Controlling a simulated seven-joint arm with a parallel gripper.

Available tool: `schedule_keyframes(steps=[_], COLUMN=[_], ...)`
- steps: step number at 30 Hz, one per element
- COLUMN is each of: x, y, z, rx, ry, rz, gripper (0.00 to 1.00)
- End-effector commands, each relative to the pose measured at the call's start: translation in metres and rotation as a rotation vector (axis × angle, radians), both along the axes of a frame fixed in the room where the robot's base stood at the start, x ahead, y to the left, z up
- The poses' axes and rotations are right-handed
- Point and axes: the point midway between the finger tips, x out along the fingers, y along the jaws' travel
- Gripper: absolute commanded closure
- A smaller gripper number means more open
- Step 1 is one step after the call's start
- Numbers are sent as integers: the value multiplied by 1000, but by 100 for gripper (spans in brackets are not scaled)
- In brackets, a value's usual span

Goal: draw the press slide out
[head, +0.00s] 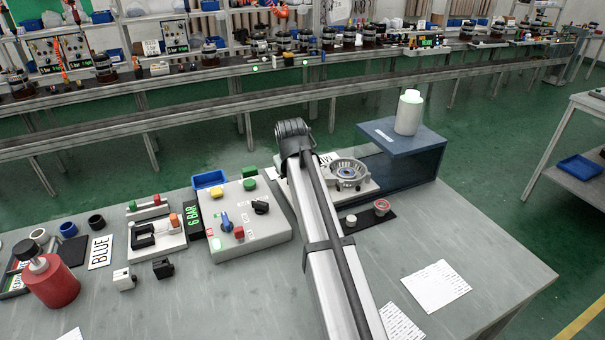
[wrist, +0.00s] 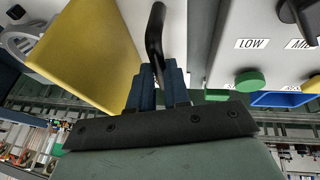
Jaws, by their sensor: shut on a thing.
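In the wrist view, my gripper (wrist: 157,76) has its blue fingers shut on a black bent handle (wrist: 156,30). The handle rises from between a yellow plate (wrist: 85,45) and a grey-white panel. The body of the press slide is mostly hidden, and I cannot tell how far out it stands. In the head view, my arm covers the gripper and the handle. A metal alternator housing (head: 347,172) sits on a pale plate (head: 362,189) just right of my arm. I cannot tell whether this plate is part of the slide.
A control box (head: 240,215) with knobs and buttons stands left of my arm. A dark blue stand (head: 425,160) bears a white bottle (head: 409,112) at the right. A red-topped part (head: 381,206) lies near the arm. Paper sheets (head: 435,286) lie on the clearer front right bench.

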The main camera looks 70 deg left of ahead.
Motion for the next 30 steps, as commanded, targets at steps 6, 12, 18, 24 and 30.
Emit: schedule_keyframes(steps=[6, 12, 18, 24, 30], x=[-2, -2, -1, -1, -3], y=[0, 0, 0, 0, -3], z=[0, 0, 0, 0, 6], rx=[-1, -2, -1, -1, 0], ry=[1, 0, 0, 0, 0], rz=[0, 0, 0, 0, 0], gripper=[100, 80, 60, 58, 58])
